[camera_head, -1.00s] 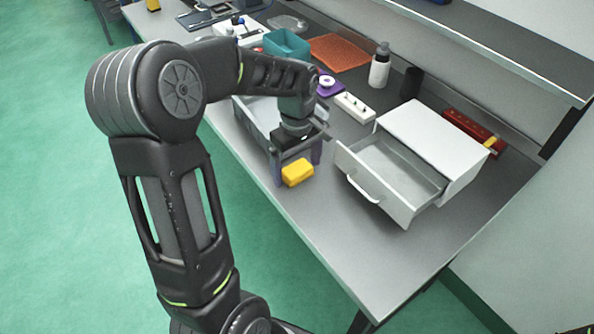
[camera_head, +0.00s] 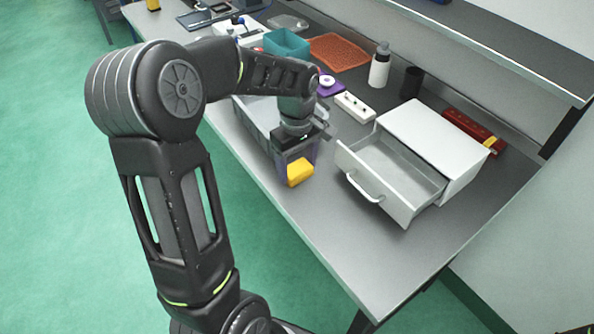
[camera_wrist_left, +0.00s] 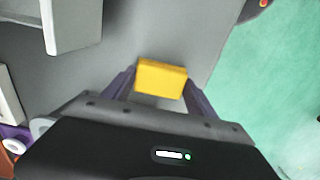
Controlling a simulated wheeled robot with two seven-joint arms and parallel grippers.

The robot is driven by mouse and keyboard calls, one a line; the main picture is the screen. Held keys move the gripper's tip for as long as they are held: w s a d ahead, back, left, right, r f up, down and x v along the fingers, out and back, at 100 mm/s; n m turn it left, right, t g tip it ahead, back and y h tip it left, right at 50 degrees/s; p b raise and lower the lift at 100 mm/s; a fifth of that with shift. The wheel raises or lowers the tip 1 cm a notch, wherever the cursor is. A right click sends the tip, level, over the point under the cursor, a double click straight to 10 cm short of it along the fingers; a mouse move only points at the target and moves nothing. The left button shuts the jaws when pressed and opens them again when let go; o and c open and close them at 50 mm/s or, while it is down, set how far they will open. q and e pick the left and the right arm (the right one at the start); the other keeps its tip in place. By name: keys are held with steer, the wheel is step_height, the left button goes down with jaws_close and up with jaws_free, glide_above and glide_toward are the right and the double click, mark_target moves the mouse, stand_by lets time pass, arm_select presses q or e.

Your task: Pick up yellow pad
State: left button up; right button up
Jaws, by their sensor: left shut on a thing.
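The yellow pad (camera_head: 300,172) is a small block near the table's front edge, left of the open drawer in the head view. It also shows in the left wrist view (camera_wrist_left: 161,78), between the two purple-grey fingers. My left gripper (camera_head: 297,161) points down over the pad and is shut on it, with a finger at each side. The left wrist view shows the gripper (camera_wrist_left: 160,86) with the pad across its fingertips. I cannot tell whether the pad touches the table. My right gripper is not in view.
A white drawer unit (camera_head: 432,140) with its drawer (camera_head: 400,175) pulled out stands right of the gripper. A grey bin (camera_head: 252,125) is behind my left wrist. A white bottle (camera_head: 379,68), black cup (camera_head: 411,82) and teal box (camera_head: 287,45) stand farther back. The table's near right is clear.

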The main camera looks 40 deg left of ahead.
mark_target(297, 168)
arm_select(q)
steer(key=shift+c, duration=0.7)
step_height(297, 168, up, 10)
steer(key=shift+b, duration=0.4)
